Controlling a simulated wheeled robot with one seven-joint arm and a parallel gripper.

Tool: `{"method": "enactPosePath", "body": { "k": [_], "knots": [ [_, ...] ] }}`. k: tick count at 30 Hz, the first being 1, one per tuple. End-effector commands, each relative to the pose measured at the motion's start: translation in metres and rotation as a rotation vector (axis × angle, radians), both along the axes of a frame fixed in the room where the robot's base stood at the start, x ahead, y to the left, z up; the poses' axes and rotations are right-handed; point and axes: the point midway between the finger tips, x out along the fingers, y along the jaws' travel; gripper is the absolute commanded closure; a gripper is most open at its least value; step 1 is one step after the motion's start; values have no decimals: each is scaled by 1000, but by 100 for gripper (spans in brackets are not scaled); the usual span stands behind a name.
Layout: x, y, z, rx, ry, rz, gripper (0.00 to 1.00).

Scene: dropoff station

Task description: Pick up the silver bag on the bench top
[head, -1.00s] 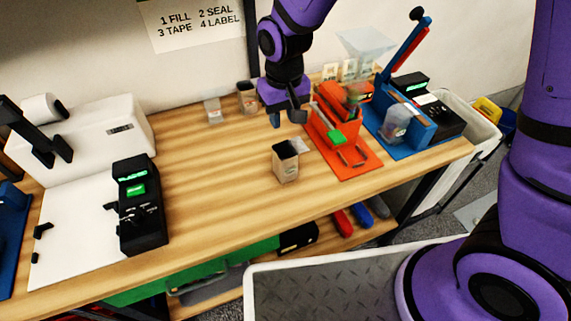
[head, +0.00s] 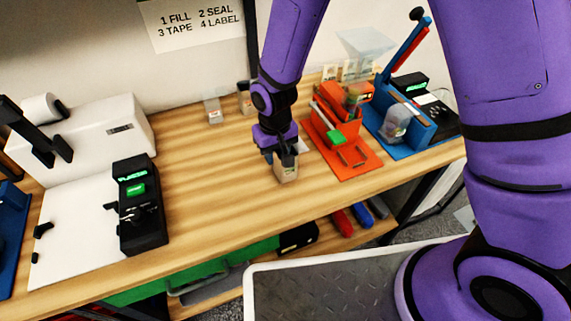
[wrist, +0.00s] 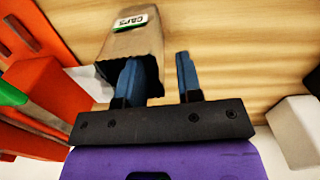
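An upright, open-topped bag (head: 287,172) stands on the bench top, left of the orange machine. It looks tan-grey rather than clearly silver; in the wrist view the bag (wrist: 132,48) is brown with a white and green label and a dark open mouth. My gripper (head: 282,158) is down at its top. In the wrist view my gripper (wrist: 157,75) is open, one blue finger at the bag's mouth, apparently inside it, the other outside to the right with a gap to the wall. A pale flat piece (head: 301,147) lies beside the bag.
The orange machine (head: 345,145) is close on the right, with a blue machine (head: 408,128) beyond. A small pale container (head: 213,110) and a brown one (head: 244,98) stand at the back. A white machine with a black control box (head: 140,205) is left. Bench between is clear.

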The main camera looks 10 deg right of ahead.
Motion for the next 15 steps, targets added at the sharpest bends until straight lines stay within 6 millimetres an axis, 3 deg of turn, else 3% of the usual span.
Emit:
{"method": "enactPosePath", "body": {
  "k": [6, 14, 15],
  "knots": [
    [0, 0, -20, 0, 1, 0, 67],
    [0, 0, -22, 0, -1, 0, 67],
    [0, 0, -22, 0, -1, 0, 76]
  ]
}}
